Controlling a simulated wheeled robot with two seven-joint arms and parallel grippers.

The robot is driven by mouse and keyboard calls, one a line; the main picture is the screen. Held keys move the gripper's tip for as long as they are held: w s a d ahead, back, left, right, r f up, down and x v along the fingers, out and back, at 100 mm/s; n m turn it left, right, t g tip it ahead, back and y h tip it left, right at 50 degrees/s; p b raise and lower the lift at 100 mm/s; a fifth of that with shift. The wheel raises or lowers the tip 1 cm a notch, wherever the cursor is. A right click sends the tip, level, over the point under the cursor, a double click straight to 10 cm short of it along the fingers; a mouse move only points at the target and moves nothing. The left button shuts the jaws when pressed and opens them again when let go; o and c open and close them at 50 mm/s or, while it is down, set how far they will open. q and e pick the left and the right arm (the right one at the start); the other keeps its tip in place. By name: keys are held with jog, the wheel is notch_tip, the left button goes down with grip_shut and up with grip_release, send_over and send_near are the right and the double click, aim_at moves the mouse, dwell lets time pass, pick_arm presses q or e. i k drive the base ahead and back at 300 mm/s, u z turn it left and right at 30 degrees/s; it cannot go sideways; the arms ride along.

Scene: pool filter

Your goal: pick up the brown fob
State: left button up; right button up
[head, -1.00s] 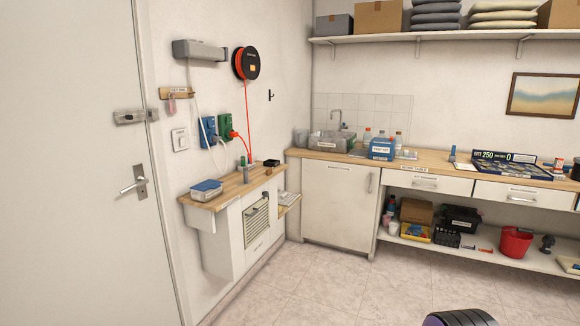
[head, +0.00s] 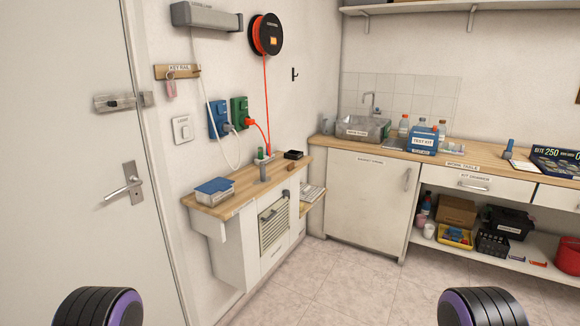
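I cannot clearly make out a brown fob. A small pinkish tag (head: 171,88) hangs from the wooden key rail (head: 178,71) on the wall beside the door. It is too small to tell whether it is a fob. Neither gripper is in view; only rounded black and purple parts of my own arms show at the bottom edge.
The wooden-topped cabinet (head: 240,187) holds a blue-lidded box (head: 214,191) and a small black tray (head: 293,154). A closed door (head: 75,200) stands left. A counter with a sink (head: 363,130) runs along the right. The tiled floor (head: 340,285) ahead is clear.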

aim_at(290, 166)
jog(key=z, duration=0.7)
jog(key=i, duration=1.95)
jog(key=u, duration=0.2)
